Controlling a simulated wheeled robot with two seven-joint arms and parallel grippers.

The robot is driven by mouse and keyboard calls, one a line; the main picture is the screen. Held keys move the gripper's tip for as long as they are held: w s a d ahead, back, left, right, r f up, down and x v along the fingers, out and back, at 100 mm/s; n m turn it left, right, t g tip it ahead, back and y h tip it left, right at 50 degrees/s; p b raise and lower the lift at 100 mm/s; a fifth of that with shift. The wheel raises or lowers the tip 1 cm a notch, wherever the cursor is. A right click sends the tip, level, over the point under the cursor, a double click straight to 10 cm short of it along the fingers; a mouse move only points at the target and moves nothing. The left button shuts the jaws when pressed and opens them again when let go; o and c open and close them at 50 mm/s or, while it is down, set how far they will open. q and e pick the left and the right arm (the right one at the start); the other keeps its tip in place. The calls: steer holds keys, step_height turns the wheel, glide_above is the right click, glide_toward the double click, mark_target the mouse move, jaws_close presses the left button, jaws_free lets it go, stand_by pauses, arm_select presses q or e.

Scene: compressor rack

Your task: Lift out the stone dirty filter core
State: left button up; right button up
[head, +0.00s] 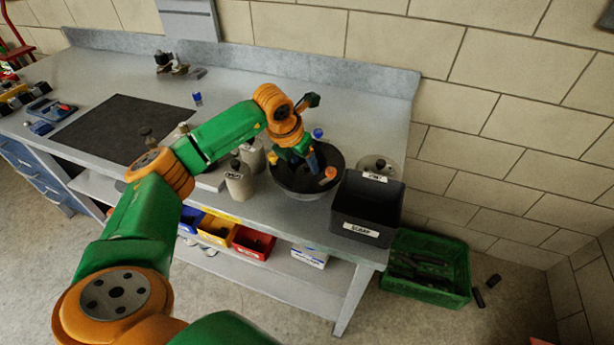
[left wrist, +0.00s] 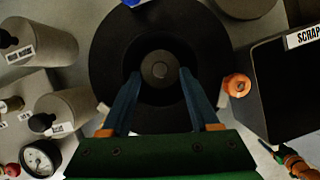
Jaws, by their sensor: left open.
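A wide dark round bowl (head: 283,186) stands near the bench's front edge; its black ring (left wrist: 108,40) fills the middle of the left wrist view. The core is hidden by my arm in the head view. My left gripper (head: 307,160) reaches down into the bowl. In the left wrist view its open fingers (left wrist: 160,78) are on either side of the core top; contact cannot be told. My right gripper is not in view.
A black scrap bin (head: 367,205) stands close right of the bowl. Grey labelled canisters (head: 239,183) stand close left. An orange knob (left wrist: 237,85) is by the bowl's rim. A dark mat (head: 115,128) lies further left. A green crate (head: 428,265) is on the floor.

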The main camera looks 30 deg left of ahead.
arm_select(q)
steer(key=shift+w+f, duration=0.7)
steer(key=shift+f, duration=0.1)
steer(key=shift+s+r, duration=0.15)
steer(key=shift+s, duration=0.05)
steer(key=c, duration=0.6)
jaws_close()
